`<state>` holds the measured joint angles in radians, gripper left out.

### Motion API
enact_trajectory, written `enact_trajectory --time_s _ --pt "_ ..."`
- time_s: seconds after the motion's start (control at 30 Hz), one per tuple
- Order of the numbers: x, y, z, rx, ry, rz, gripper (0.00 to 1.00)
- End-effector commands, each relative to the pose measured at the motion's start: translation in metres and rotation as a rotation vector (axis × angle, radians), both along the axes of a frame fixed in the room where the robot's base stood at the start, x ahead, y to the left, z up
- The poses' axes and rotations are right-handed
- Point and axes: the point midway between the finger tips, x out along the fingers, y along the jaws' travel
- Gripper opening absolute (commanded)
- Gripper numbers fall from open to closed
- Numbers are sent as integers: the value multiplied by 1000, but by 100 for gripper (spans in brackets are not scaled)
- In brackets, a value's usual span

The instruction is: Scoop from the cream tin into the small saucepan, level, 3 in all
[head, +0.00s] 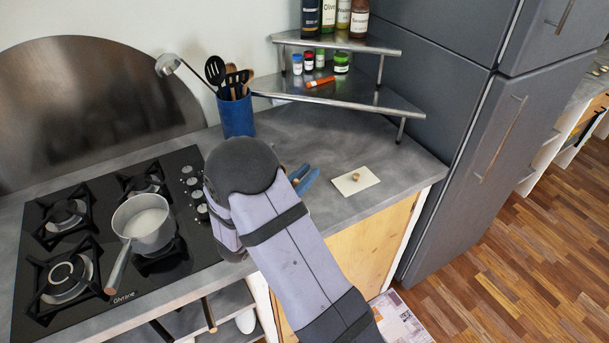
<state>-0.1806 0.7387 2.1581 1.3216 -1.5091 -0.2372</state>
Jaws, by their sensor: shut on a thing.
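The small saucepan (145,232) stands upright on the right front part of the black hob, its handle pointing to the front left. Its inside looks pale; I cannot tell whether anything lies in it. My lilac and dark grey arm crosses the middle of the head view from the lower right and bends near the counter, right of the hob. My gripper is hidden behind my arm, so what it holds does not show. I see no cream tin and no scoop. Two blue prongs (306,181) show just right of my arm; I cannot tell what they belong to.
A blue crock (237,117) holds a ladle and dark utensils behind my arm. A two-tier metal corner shelf (345,92) carries bottles and jars. A cream card (345,187) with a small tan piece lies on the right counter. A grey fridge (450,110) stands right.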

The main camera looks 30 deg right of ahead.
Motion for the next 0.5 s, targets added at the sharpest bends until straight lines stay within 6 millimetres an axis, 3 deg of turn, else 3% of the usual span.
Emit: enact_trajectory --time_s 0.5 --pt "0 0 18 0 -1 0 0"
